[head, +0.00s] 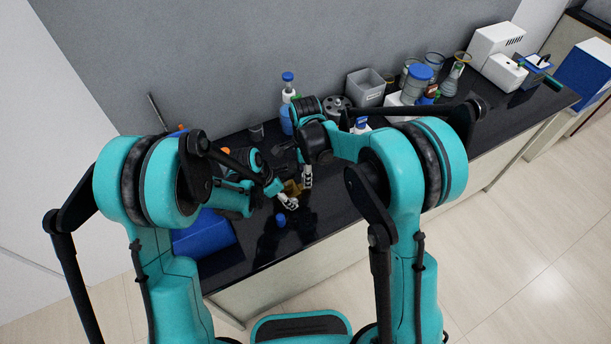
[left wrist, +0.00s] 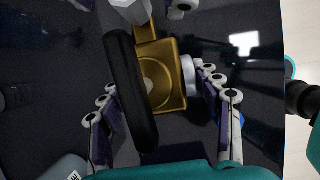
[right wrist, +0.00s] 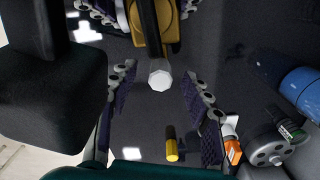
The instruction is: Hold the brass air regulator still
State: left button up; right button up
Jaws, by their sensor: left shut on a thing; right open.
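The brass air regulator (head: 292,187) is low over the black bench. In the left wrist view its brass body (left wrist: 170,75) has a thick black round part on one side and a white fitting on the other. My left gripper (left wrist: 160,88) is shut on it, one finger on each side. My left gripper also shows in the head view (head: 289,202). My right gripper (right wrist: 160,90) is open, its fingers apart on both sides of the regulator's pale octagonal end (right wrist: 160,79). In the head view my arms partly hide the regulator.
A small blue object (head: 281,220) lies near the bench's front edge. A blue box (head: 205,238) is at left. Bottles, a grey bin (head: 367,86) and glassware line the back. A yellow-and-black item (right wrist: 172,148) and a blue bottle (right wrist: 302,90) are near my right gripper.

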notch_tip(320, 180, up, 10)
dwell(0.3)
jog(key=shift+f, duration=0.1)
pick_arm(q)
jog(key=o, duration=0.6)
jog(key=shift+r, duration=0.1)
jog(key=shift+r+p, duration=0.4)
jog(key=shift+r, duration=0.3)
pick_arm(e)
jog(key=shift+r, duration=0.4)
